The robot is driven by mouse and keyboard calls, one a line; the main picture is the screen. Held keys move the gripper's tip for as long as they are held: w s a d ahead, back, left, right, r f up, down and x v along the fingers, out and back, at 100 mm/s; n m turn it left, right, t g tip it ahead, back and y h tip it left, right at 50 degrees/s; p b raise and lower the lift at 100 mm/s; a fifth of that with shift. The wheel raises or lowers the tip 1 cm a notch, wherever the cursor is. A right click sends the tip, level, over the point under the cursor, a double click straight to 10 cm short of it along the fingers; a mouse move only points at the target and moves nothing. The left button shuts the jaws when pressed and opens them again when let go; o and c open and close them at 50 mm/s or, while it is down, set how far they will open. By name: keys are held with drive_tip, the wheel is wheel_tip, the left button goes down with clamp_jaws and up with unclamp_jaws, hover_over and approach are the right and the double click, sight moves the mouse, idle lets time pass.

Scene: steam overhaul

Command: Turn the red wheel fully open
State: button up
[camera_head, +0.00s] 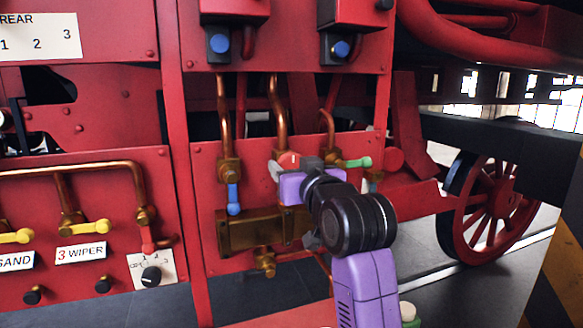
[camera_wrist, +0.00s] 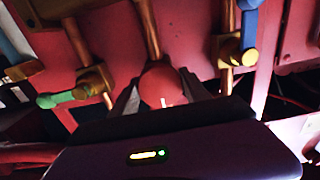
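The red wheel (camera_head: 289,159) is a small round knob with a white mark, on the brass and copper pipework of the red panel. In the wrist view the red wheel (camera_wrist: 162,84) sits between the two grey fingers of my gripper (camera_wrist: 160,98). In the head view my gripper (camera_head: 290,168) reaches it from the front right. The fingers lie close against both sides of the wheel, with no clear gap. The wheel's lower part and its stem are hidden by my gripper.
A blue-handled valve (camera_head: 233,198) hangs left of the wheel and a green-handled one (camera_head: 355,162) sticks out to its right. A brass block (camera_head: 236,232) is below. Yellow levers (camera_head: 92,227) are farther left. A spoked red wheel (camera_head: 492,208) stands at right.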

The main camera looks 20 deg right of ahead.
drive_tip(key=c, duration=0.3)
